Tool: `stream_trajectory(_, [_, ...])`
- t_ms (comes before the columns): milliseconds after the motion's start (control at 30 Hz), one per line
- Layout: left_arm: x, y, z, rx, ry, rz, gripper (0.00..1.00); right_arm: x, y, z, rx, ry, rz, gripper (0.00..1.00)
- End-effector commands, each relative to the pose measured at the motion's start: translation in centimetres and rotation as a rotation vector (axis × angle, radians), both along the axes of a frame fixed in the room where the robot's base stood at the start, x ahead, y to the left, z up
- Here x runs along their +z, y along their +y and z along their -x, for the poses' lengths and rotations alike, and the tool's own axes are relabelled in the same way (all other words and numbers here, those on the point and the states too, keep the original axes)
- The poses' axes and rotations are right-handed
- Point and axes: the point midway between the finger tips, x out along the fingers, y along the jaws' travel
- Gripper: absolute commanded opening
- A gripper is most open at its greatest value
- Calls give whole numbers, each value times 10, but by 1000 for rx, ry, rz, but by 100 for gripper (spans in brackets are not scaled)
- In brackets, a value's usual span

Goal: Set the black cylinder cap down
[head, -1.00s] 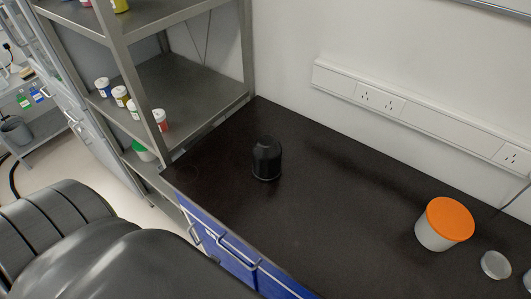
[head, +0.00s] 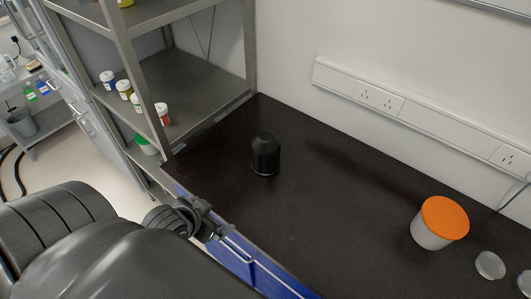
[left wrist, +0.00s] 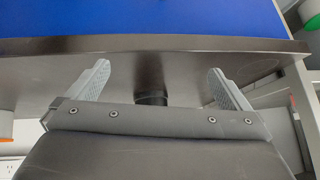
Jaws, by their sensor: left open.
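The black cylinder cap (head: 265,155) stands upright on the dark bench top (head: 320,215), with its rounded end up. Nothing holds it. My left gripper (head: 208,220) is at the front edge of the bench, near the blue drawers, apart from the cap and nearer to me. In the left wrist view my left gripper (left wrist: 167,85) has its two grey fingers spread wide and empty. A small dark part of the cap (left wrist: 152,98) shows between them there, mostly hidden by the gripper body. My right gripper is not in view.
A white tub with an orange lid (head: 440,222) stands on the right of the bench, with a small clear-looking dish (head: 490,265) beside it. A metal shelf (head: 200,95) with several small jars is at the left. The bench around the cap is clear.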

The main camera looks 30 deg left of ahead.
Motion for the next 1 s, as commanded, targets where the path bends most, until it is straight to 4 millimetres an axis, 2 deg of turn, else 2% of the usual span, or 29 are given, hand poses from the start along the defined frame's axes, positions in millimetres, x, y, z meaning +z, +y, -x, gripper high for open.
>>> stream_trajectory(167, [17,17,-33,-98,-182,28,100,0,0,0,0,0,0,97])
stream_trajectory(300, [40,28,-57,-181,-338,89,100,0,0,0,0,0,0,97])
stream_trajectory(600, [82,40,-83,-284,-534,208,100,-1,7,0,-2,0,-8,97])
stream_trajectory(767, [85,39,-92,-295,-564,228,100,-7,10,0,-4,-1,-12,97])
stream_trajectory(1000, [72,30,-124,-293,-568,230,100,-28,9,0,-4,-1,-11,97])
